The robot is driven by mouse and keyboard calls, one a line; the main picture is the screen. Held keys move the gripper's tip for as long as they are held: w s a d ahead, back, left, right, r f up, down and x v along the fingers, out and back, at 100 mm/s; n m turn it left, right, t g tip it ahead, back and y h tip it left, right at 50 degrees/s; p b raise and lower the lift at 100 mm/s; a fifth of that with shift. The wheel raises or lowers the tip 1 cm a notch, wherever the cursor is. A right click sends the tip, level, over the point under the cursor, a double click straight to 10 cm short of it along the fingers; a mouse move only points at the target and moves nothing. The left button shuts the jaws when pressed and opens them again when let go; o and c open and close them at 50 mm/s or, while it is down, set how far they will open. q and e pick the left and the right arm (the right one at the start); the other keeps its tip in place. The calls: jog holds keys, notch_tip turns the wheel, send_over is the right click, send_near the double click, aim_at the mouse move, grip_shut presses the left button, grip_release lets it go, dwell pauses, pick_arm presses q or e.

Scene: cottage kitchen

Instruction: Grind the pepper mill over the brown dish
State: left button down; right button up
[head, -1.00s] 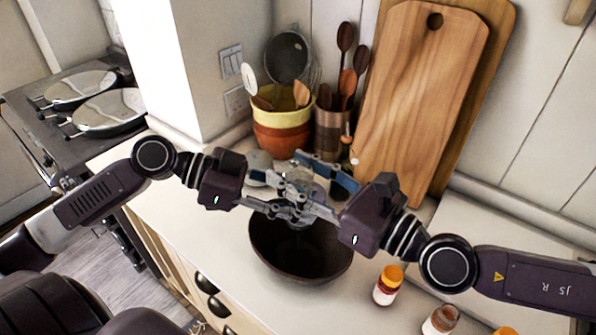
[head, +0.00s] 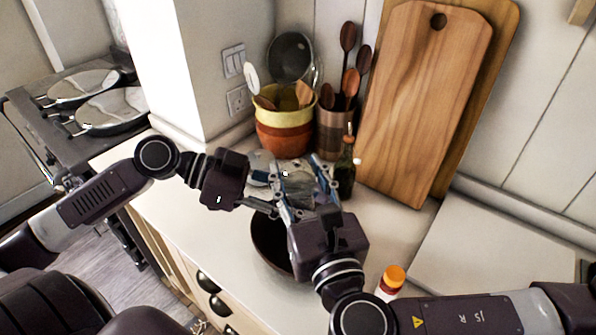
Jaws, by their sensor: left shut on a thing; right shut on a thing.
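The brown dish (head: 268,244) is a dark, deep round bowl on the counter, partly covered by my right gripper. My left gripper (head: 277,198) comes in from the left with its fingers shut, above the bowl's back rim. My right gripper (head: 300,176) comes in from the lower right, its fingers pointing up and back, also shut. The fingers of both meet around the pepper mill, which is almost wholly hidden between them. Its tilt and outline cannot be made out.
A yellow and terracotta pot (head: 284,135) of utensils, a spoon holder (head: 333,135) and a dark bottle (head: 345,175) stand behind. Cutting boards (head: 420,100) lean on the wall. An orange-capped jar (head: 391,281) is close to my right arm. Pans (head: 105,113) sit at left.

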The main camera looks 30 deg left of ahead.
aim_at(302, 164)
jog(key=shift+w+d+f+m+t+h, duration=0.15)
jog(key=shift+w+d+m+t+h, duration=0.1)
jog(key=shift+m+t+h, duration=0.5)
jog(key=shift+w+d+h, duration=0.15)
jog(key=shift+h, duration=0.2)
jog(key=o, duration=1.2)
jog(key=shift+s, duration=0.2)
jog(key=shift+a+r, duration=0.2)
jog(key=shift+r, duration=0.05)
notch_tip(302, 164, up, 10)
jog(key=shift+f, duration=0.25)
